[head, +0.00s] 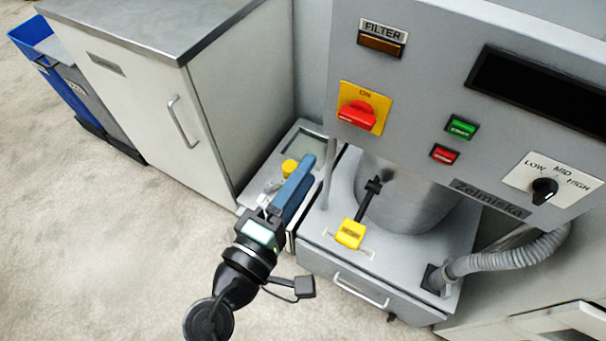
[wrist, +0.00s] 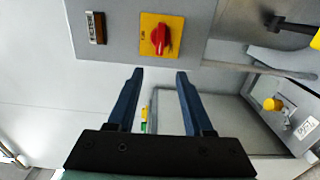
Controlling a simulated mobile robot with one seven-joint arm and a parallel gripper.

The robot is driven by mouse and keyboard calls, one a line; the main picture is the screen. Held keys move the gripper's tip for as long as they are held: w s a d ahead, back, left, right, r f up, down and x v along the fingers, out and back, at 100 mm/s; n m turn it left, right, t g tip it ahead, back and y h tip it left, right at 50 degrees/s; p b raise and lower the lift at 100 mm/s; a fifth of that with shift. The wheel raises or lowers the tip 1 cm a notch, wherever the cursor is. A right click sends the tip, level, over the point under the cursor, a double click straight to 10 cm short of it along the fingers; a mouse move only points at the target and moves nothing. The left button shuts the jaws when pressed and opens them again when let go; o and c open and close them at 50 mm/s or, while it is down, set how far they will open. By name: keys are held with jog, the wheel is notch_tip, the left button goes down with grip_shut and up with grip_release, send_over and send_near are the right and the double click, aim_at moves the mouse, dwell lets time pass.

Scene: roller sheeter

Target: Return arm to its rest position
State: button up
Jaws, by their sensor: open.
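My gripper (head: 296,186) is in front of the left part of the machine, with blue fingers pointing up and away. In the wrist view my gripper (wrist: 154,82) shows two blue fingers apart with nothing between them. My black arm reaches in from the bottom of the head view. The gripper appears clear of the machine and holds nothing. The grey machine panel (head: 420,100) stands beyond it and to its right.
The panel carries a red knob on a yellow plate (head: 358,115). A yellow-handled lever (head: 350,234) stands by the steel cylinder (head: 410,205). A yellow knob (head: 290,167) lies behind the gripper. A white cabinet (head: 150,100) and blue bin (head: 55,65) stand left. Floor at lower left is free.

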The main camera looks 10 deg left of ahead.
jog(key=w+d+r+m+t, duration=0.1)
jog(key=w+r+m, duration=0.2)
jog(key=r, duration=0.4)
jog(key=w+d+r+m+t+y, duration=0.1)
jog(key=w+d+r+m, duration=0.1)
jog(key=r+m, duration=0.35)
jog(key=w+d+r+m+t, duration=0.1)
jog(key=w+r, duration=0.2)
jog(key=r, duration=0.6)
jog(key=s+r+m+t+y+p, duration=0.1)
jog(key=r+p, duration=0.4)
jog(key=r, duration=0.9)
jog(key=s+d+r+m+t+y+p, duration=0.1)
jog(key=s+r+p, duration=0.4)
jog(key=r, duration=0.9)
jog(key=s+d+r+m+t+y+p, duration=0.1)
jog(key=s+r+m+t+y+p, duration=0.1)
jog(key=r, duration=1.1)
jog(key=s+m+t+p, duration=0.1)
jog(key=s+t+p, duration=0.1)
jog(key=t+p, duration=0.1)
jog(key=shift+r+y+p, duration=0.3)
jog(key=shift+r+p, duration=0.1)
jog(key=shift+p, duration=0.5)
jog(key=shift+s, duration=0.1)
